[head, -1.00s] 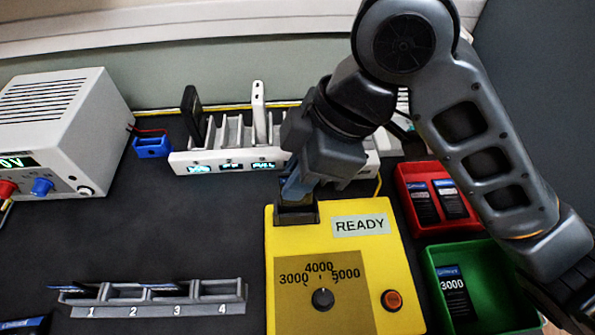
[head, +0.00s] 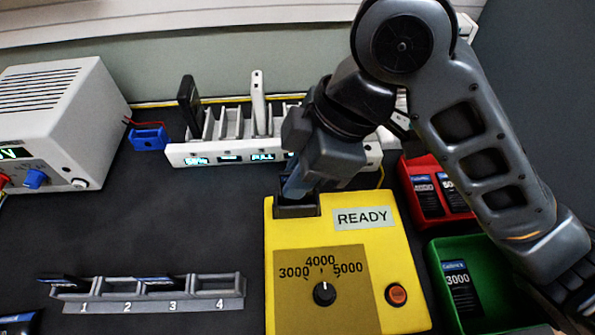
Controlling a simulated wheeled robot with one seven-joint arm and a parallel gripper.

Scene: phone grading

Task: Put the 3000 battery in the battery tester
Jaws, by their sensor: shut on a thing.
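The battery tester (head: 400,262) is a yellow box with a READY label, a dial and an orange button. The dial's mark points up, towards 4000. Its dark slot (head: 296,209) is at the back left of the top. My gripper (head: 297,190) is right at this slot, pointing down, shut on a slim dark-blue piece that looks like a battery. Its lower end is at or in the slot; I cannot tell how deep. Its label is hidden. A dark battery marked 3000 (head: 458,282) lies in the green bin (head: 500,258).
A red bin (head: 411,170) holds batteries behind the green one. A white charging rack (head: 205,158) with two phones stands at the back. A numbered holder (head: 200,305) has dark items at 1 and 3. A power supply (head: 60,120) stands left. The mat's middle left is clear.

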